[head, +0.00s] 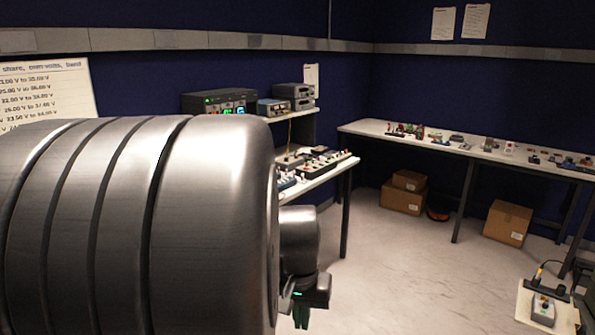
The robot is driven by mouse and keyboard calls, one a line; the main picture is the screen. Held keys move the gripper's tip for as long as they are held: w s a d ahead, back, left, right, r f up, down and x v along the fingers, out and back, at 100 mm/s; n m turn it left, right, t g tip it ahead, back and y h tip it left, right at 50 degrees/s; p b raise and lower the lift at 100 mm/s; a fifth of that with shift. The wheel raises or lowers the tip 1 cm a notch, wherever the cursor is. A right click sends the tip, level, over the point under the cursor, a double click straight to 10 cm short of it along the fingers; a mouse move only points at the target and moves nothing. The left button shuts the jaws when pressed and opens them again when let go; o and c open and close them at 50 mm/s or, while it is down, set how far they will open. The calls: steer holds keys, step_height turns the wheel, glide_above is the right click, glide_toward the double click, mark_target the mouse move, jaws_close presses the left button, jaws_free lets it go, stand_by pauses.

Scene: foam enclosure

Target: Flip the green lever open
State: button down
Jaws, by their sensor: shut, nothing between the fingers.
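My gripper (301,316) shows low in the middle of the head view, below the dark wrist with a small green light. It points down, and its dark greenish fingers are close together with nothing seen between them. A large metal part of my arm fills the left and hides much of the near side. I cannot clearly make out a green lever. A small grey box (543,309) with a dark top and a hint of green sits on a pale board at the lower right, well apart from my gripper. Its lever position is too small to tell.
A bench (330,171) with several switch boxes stands behind my arm, with instruments (219,102) on a shelf. A long table (365,128) with many small items runs along the back right. Cardboard boxes (403,198) lie beneath it. The pale floor (400,270) in the middle is clear.

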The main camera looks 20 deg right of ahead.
steer(key=w+d+r+m+b, duration=0.1)
steer(key=w+d+r+m, duration=0.1)
steer(key=d, duration=0.5)
steer(key=w+d+r+m+h+b, duration=0.1)
steer(key=w+d+r+m+b, duration=0.1)
steer(key=w+d+m, duration=0.2)
steer(key=w+d+r+m+b, duration=0.2)
steer(key=w+d, duration=0.5)
steer(key=d, duration=0.4)
steer(key=shift+w+d+r+m+h, duration=0.15)
steer(key=shift+w+r+m+h, duration=0.2)
steer(key=shift+m, duration=0.45)
steer(key=shift+s, duration=0.1)
